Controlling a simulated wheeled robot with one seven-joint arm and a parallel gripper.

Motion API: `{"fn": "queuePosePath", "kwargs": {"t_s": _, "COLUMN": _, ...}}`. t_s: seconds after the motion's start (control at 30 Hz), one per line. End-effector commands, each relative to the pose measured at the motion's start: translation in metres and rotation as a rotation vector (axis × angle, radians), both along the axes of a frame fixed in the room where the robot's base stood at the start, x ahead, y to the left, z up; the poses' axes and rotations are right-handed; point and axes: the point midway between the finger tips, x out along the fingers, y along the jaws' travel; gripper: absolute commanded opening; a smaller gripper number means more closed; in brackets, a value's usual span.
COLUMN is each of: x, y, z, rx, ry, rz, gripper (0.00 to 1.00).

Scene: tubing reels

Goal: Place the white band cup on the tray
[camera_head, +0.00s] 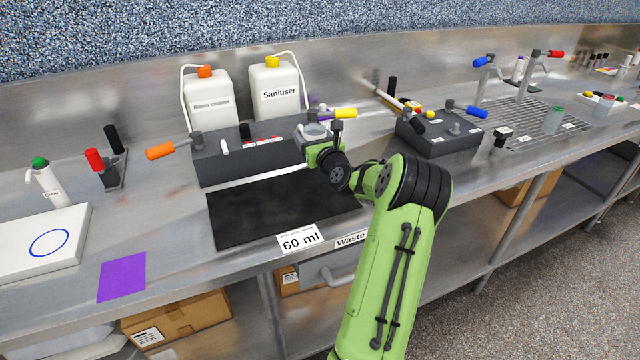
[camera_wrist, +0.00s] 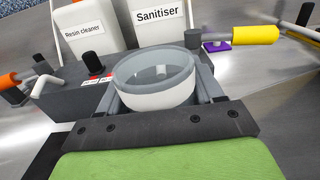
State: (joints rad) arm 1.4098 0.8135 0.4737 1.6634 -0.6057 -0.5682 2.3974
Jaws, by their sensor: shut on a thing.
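The white band cup (camera_wrist: 155,93) is a round cup with a clear grey upper part and a broad white band. My gripper (camera_wrist: 156,82) is shut on it, with one finger on each side. In the head view the cup (camera_head: 314,131) is held upright above the right end of the dark grey unit, near the yellow-handled tap. Whether it touches anything below is hidden. A flat white tray-like slab (camera_head: 25,258) with a blue ring lies at the far left of the bench. A small white tray (camera_head: 626,104) with coloured items stands far right. I cannot tell which is the task's tray.
The dark grey unit (camera_head: 225,168) carries an orange-handled tap. Resin cleaner (camera_head: 207,98) and Sanitiser (camera_head: 277,92) bottles stand behind. A black mat (camera_head: 255,210) with a 60 ml label lies in front. A purple square (camera_head: 122,277) and a green-capped bottle (camera_head: 46,180) are at left.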

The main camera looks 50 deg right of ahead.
Motion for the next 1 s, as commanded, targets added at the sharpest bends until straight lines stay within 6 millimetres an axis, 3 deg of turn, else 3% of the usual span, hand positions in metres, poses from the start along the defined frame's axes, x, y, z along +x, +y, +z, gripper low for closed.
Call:
{"fn": "queuePosePath", "kwargs": {"t_s": 0.03, "x": 0.000, "y": 0.000, "z": -0.021, "rx": 0.007, "ry": 0.003, "rz": 0.000, "gripper": 0.33}}
{"fn": "queuePosePath", "kwargs": {"t_s": 0.1, "x": 0.000, "y": 0.000, "z": -0.038, "rx": 0.007, "ry": 0.003, "rz": 0.002, "gripper": 0.33}}
{"fn": "queuePosePath", "kwargs": {"t_s": 0.43, "x": 0.000, "y": 0.001, "z": -0.089, "rx": 0.005, "ry": 0.003, "rz": 0.002, "gripper": 0.33}}
{"fn": "queuePosePath", "kwargs": {"t_s": 0.77, "x": 0.000, "y": 0.001, "z": -0.092, "rx": 0.004, "ry": 0.002, "rz": 0.003, "gripper": 0.33}}
{"fn": "queuePosePath", "kwargs": {"t_s": 0.8, "x": 0.000, "y": 0.001, "z": -0.093, "rx": 0.004, "ry": 0.003, "rz": 0.004, "gripper": 0.67}}
{"fn": "queuePosePath", "kwargs": {"t_s": 0.97, "x": 0.000, "y": 0.001, "z": -0.093, "rx": 0.003, "ry": 0.004, "rz": 0.004, "gripper": 0.91}}
{"fn": "queuePosePath", "kwargs": {"t_s": 1.0, "x": 0.000, "y": 0.001, "z": -0.092, "rx": 0.003, "ry": 0.004, "rz": 0.004, "gripper": 0.91}}
